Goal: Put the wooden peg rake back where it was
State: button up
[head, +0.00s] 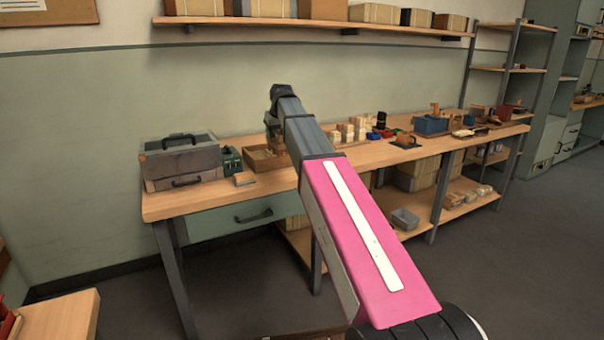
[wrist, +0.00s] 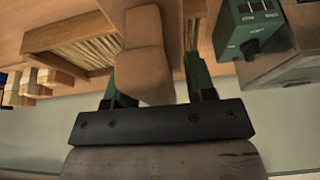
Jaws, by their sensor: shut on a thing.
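In the wrist view my gripper (wrist: 155,90) has its dark green fingers on either side of a tan wooden piece (wrist: 146,55), and is shut on it. I take this piece for the wooden peg rake; its pegs do not show. It is in front of a shallow wooden tray (wrist: 45,40) of pale bristle bundles and hides part of it. I cannot tell whether the piece touches the tray. In the head view the tray (head: 252,168) is on the workbench, left of my arm. My gripper is mostly hidden behind my arm there.
A grey toolbox (head: 183,160) and a small green device (head: 231,160) stand left of the tray on the bench (head: 185,202). The device also shows in the wrist view (wrist: 240,30). Pale wooden blocks (head: 347,132) and a blue bin (head: 431,125) are to the right. A shelf (head: 300,24) runs above.

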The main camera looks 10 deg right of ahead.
jog(key=shift+w+a+r, duration=0.2)
jog(key=shift+w+r, duration=0.15)
jog(key=shift+w, duration=0.15)
jog(key=shift+w+d+f, duration=0.1)
jog(key=shift+d+f, duration=0.05)
jog(key=shift+d, duration=0.15)
jog(key=shift+w+d+f, duration=0.45)
jog(key=shift+d+f, duration=1.3)
jog(key=shift+w+d+f, duration=0.45)
jog(key=shift+d+f, duration=1.3)
jog(key=shift+w+d+f, duration=0.45)
jog(key=shift+d+f, duration=1.3)
jog(key=shift+f, duration=0.1)
jog(key=o, duration=1)
jog(key=v, duration=1.2)
